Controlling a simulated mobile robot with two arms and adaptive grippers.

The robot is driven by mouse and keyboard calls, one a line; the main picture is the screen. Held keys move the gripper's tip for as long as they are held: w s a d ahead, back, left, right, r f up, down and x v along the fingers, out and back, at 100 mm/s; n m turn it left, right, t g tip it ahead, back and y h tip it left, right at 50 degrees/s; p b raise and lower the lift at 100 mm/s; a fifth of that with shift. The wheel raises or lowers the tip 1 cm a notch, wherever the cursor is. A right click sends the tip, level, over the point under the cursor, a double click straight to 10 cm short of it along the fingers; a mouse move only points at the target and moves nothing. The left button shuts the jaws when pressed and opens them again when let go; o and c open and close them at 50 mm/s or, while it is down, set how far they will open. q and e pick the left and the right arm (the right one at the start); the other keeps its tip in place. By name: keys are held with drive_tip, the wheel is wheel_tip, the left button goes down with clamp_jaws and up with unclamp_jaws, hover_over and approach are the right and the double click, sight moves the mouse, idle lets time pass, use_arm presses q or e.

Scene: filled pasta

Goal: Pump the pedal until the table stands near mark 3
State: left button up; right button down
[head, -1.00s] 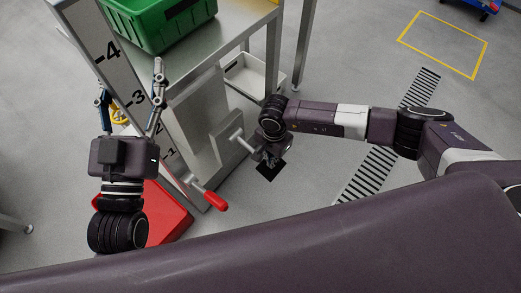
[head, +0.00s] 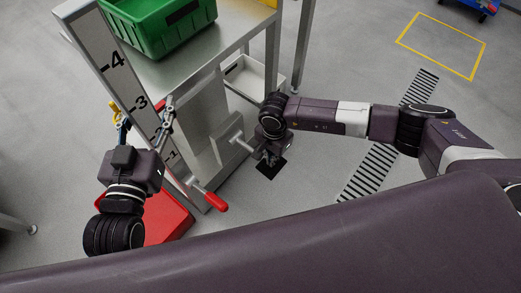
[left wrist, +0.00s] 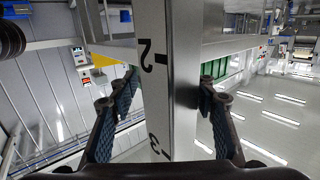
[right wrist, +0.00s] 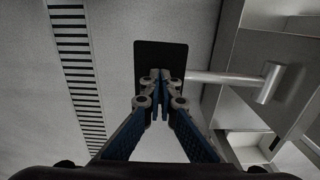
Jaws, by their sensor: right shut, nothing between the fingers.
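The lift table (head: 195,67) carries a green crate (head: 165,25). A white scale strip (head: 123,83) with black marks 1 to 4 runs up the post at its left. I cannot tell exactly which mark the tabletop meets. My left gripper (head: 143,112) is open, with its fingers on either side of the post; the left wrist view shows marks 2 and 3 on the scale strip (left wrist: 155,85) between them. The black pedal plate (head: 271,170) lies low beside the lift's base. My right gripper (right wrist: 160,75) is shut and empty over the plate (right wrist: 147,55); I cannot tell whether they touch.
A red-gripped lever (head: 210,200) sticks out at the front of the base. A red flat object (head: 168,218) lies on the floor to its left. A white bin (head: 245,77) sits on the lower shelf. Floor right of the pedal is open, with a striped strip (head: 370,172).

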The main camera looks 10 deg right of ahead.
wheel_tip(320, 180, up, 2)
drive_tip(key=shift+d+r+p, duration=0.1)
drive_tip(key=shift+r+p, duration=0.05)
drive_tip(key=shift+p, duration=0.75)
wheel_tip(320, 180, up, 2)
drive_tip(key=shift+p, duration=0.65)
use_arm(q)
drive_tip(key=s+a+f+g+y, duration=0.1)
drive_tip(key=s+a+f+g, duration=0.1)
drive_tip(key=s+f+g, duration=0.2)
drive_tip(key=s+a+f+g+y, duration=0.1)
drive_tip(key=s+f+g, duration=0.3)
drive_tip(key=f, duration=0.6)
drive_tip(key=shift+s+a+f+g, duration=0.2)
drive_tip(key=shift+s+a+g, duration=0.1)
drive_tip(key=shift+s+a, duration=0.4)
drive_tip(key=shift+w, duration=0.2)
